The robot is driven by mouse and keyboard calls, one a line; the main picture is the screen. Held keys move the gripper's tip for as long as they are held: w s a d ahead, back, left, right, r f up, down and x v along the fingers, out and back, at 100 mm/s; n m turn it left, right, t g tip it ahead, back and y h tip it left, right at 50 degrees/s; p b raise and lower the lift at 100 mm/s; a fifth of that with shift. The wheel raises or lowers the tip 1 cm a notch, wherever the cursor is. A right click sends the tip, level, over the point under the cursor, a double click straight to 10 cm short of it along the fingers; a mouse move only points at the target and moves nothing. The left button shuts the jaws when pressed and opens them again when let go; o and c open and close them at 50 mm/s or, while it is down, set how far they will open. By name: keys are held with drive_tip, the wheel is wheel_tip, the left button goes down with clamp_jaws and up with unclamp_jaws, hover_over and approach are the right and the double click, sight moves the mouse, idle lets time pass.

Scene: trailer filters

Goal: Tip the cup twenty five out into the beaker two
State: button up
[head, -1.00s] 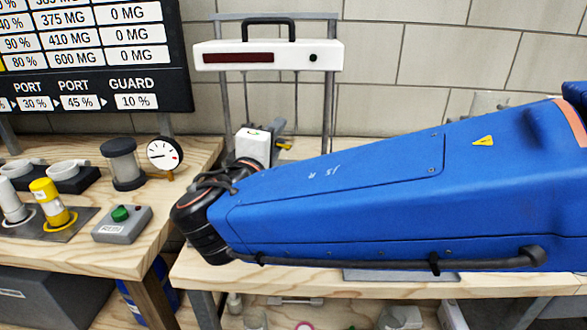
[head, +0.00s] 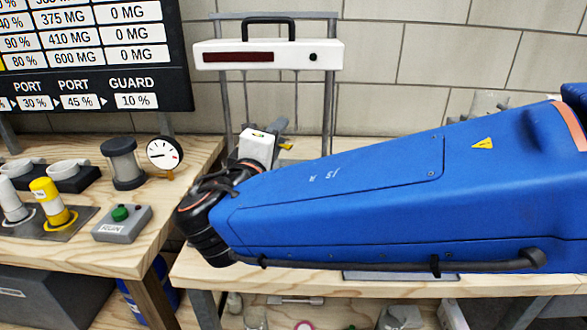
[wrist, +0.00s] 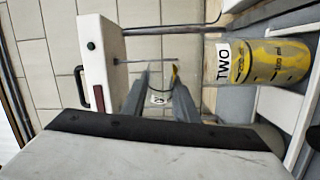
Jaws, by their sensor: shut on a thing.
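In the wrist view, beaker two (wrist: 270,62) is a clear beaker with a "TWO" label, volume marks and yellow inside. It lies sideways in this rolled picture, to the right of my gripper (wrist: 160,88). My gripper is shut on a small cup (wrist: 157,98), of which a pale labelled part shows between the grey fingers. The label is too small to read. A bit of yellow shows by the fingertips. The beaker and the fingers look apart. In the head view, my gripper (head: 284,134) shows beyond my blue arm, which hides the beaker; the cup cannot be made out.
A white box on a grey frame (head: 268,55) stands behind my gripper. On the left bench are a grey button box (head: 122,223), a gauge (head: 165,154), a dark-capped jar (head: 122,163) and a yellow cylinder (head: 50,203). Several items sit under the right bench.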

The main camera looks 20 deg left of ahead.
drive_tip(key=shift+d+r+m+t, duration=0.15)
drive_tip(key=shift+m, duration=0.55)
drive_tip(key=shift+d+r+m+t, duration=0.15)
drive_tip(key=shift+m, duration=0.55)
idle(1.3)
drive_tip(key=shift+s+d+r+m+t+h+p, duration=0.1)
drive_tip(key=shift+d+m+t+h+p, duration=0.15)
drive_tip(key=shift+m, duration=0.7)
drive_tip(key=shift+s+d+r+m+t+h+p, duration=0.15)
drive_tip(key=shift+d+m+h, duration=0.15)
drive_tip(key=shift+m, duration=0.65)
idle(1.5)
drive_tip(key=shift+w, duration=0.1)
idle(0.7)
drive_tip(key=shift+w+a+f+n+g+y, duration=0.1)
drive_tip(key=shift+a+f+n+g+y, duration=0.15)
drive_tip(key=shift+n, duration=0.7)
drive_tip(key=shift+a+n+g+y, duration=0.2)
drive_tip(key=shift+a+n, duration=0.1)
drive_tip(key=shift+n, duration=0.65)
drive_tip(key=shift+n, duration=0.3)
